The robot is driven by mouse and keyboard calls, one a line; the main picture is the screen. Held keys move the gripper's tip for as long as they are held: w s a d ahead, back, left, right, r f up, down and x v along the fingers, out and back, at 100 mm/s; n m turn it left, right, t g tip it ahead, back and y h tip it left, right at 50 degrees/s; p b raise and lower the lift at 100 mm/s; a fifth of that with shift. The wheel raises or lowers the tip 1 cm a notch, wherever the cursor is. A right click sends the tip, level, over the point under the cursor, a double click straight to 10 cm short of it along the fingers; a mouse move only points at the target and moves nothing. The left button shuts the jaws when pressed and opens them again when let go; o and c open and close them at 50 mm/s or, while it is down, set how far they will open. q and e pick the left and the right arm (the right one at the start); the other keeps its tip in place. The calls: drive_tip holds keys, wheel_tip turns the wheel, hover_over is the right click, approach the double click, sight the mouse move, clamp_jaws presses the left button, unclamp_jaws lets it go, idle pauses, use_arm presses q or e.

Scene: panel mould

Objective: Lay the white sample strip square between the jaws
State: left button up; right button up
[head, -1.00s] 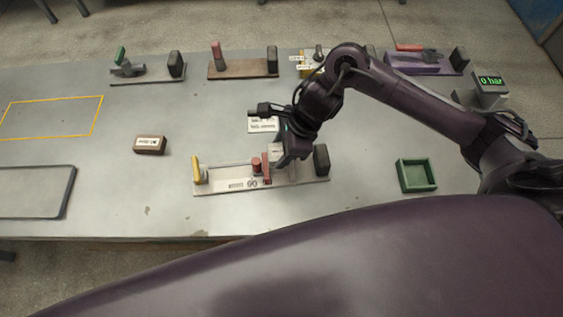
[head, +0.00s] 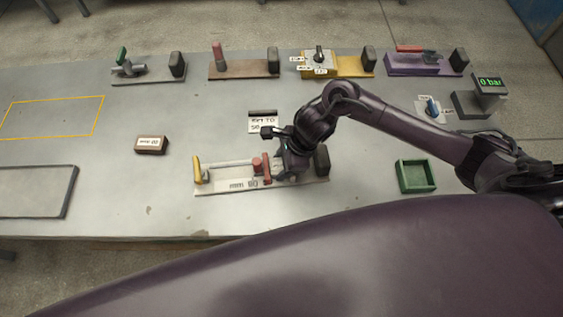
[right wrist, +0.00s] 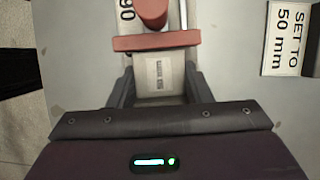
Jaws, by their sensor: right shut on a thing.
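The clamp fixture (head: 230,186) lies on the table, with a yellow end handle (head: 197,168), a red knob and red jaw (head: 266,168), and a dark block (head: 321,160) at its right end. My right gripper (head: 290,172) is low over it, between the red jaw and the dark block. In the right wrist view, my right gripper (right wrist: 158,88) is shut on a pale labelled piece, the white sample strip (right wrist: 160,75). The strip lies close to the red jaw (right wrist: 157,43); I cannot tell whether they touch. The head view hides the strip behind my gripper. My left gripper is out of view.
A "SET TO 50 mm" card (head: 262,124) stands behind the fixture. A green tray (head: 431,177) is right, a brown labelled block (head: 151,144) left. Other fixtures line the back, with a "0 bar" display (head: 490,85) back right.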

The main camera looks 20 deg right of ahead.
drive_tip(key=o, duration=1)
drive_tip(key=shift+r+p, duration=0.3)
drive_tip(key=shift+p, duration=0.2)
drive_tip(key=b+v, duration=0.1)
drive_tip(key=v, duration=1)
drive_tip(key=shift+d+r+b, duration=0.25)
drive_tip(key=shift+r+b, duration=0.05)
drive_tip(key=shift+b, duration=0.1)
drive_tip(key=shift+s, duration=0.15)
